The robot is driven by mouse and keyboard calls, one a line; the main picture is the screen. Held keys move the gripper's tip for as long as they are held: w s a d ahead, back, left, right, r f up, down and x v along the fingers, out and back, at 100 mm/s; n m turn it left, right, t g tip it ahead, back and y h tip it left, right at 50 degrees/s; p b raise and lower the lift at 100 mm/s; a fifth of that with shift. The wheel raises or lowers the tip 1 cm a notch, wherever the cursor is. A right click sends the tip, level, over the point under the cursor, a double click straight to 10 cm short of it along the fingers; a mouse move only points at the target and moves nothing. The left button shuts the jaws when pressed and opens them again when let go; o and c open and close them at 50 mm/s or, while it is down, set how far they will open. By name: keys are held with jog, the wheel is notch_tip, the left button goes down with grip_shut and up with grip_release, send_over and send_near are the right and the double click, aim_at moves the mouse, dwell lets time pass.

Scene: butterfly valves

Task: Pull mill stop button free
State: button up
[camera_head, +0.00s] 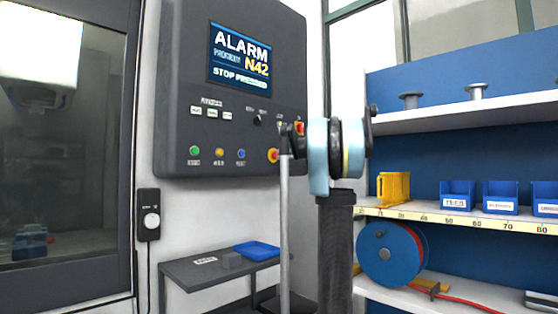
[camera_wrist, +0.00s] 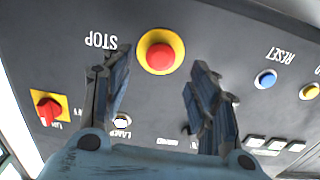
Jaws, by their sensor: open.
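The stop button (camera_wrist: 161,54) is a red mushroom cap on a yellow ring, marked STOP, on the dark control panel. The wrist view shows it upside down, beyond the fingertips and between their lines. In the head view the button (camera_head: 272,156) sits at the panel's lower right, just left of my arm. My gripper (camera_wrist: 154,75) is open and empty, its two fingers spread, with a gap to the button. In the head view the fingers are largely hidden by my arm. The panel screen (camera_head: 240,56) reads ALARM, N42, STOP PRESSED.
Blue RESET (camera_wrist: 265,79) and yellow (camera_wrist: 309,91) buttons and a red switch on a yellow plate (camera_wrist: 48,108) are nearby on the panel. A grey shelf with a blue tray (camera_head: 257,250) stands below. Blue bins (camera_head: 457,196) and a cable reel (camera_head: 388,254) fill the right rack.

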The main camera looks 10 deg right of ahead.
aim_at(275, 155)
jog(key=shift+x, duration=2.65)
